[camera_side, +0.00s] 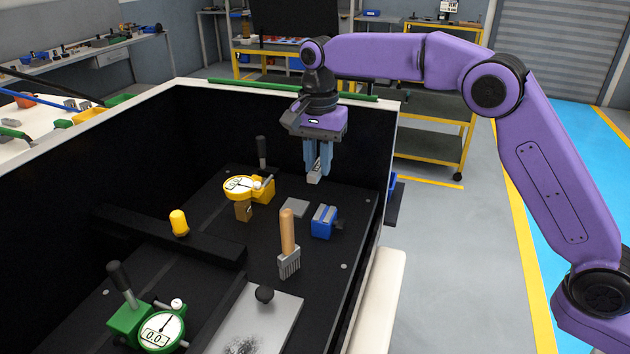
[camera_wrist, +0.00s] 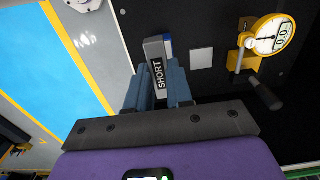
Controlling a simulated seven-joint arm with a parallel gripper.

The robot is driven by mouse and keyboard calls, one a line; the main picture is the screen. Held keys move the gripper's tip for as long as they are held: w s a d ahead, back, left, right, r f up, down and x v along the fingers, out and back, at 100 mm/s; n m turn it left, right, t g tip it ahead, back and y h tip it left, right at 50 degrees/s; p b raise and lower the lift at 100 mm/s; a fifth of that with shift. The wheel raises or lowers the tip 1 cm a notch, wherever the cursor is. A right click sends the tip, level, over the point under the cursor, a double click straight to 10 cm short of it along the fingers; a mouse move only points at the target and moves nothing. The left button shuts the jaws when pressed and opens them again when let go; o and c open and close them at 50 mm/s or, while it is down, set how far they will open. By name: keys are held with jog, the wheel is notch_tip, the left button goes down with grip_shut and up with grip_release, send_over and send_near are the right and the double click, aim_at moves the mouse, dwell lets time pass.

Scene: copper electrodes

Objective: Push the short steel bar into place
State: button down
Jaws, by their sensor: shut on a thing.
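My gripper (camera_side: 318,165) is shut on the short steel bar (camera_side: 315,175), which hangs above the black work surface near its back right corner. In the wrist view, the bar (camera_wrist: 157,66) is a grey block marked "SHORT", and the blue fingers of my gripper (camera_wrist: 158,92) close on it from both sides. A blue vise-like block (camera_side: 323,222) with grey jaws stands below and in front of the bar in the side view. A flat grey square (camera_side: 295,207) lies beside the block; it shows in the wrist view (camera_wrist: 202,58) right of the bar.
A yellow dial gauge (camera_side: 240,188) stands left of the grey square. A brush (camera_side: 288,245) with a wooden handle stands upright in front. Black walls enclose the back and left.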

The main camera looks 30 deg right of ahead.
jog(key=w+d, duration=0.4)
send_over(324, 214)
notch_tip(324, 214, down, 6)
jog(key=shift+f, duration=0.2)
jog(key=shift+f, duration=2.9)
jog(key=shift+f, duration=0.75)
jog(key=c, duration=0.9)
grip_release()
jog(key=shift+r, duration=0.1)
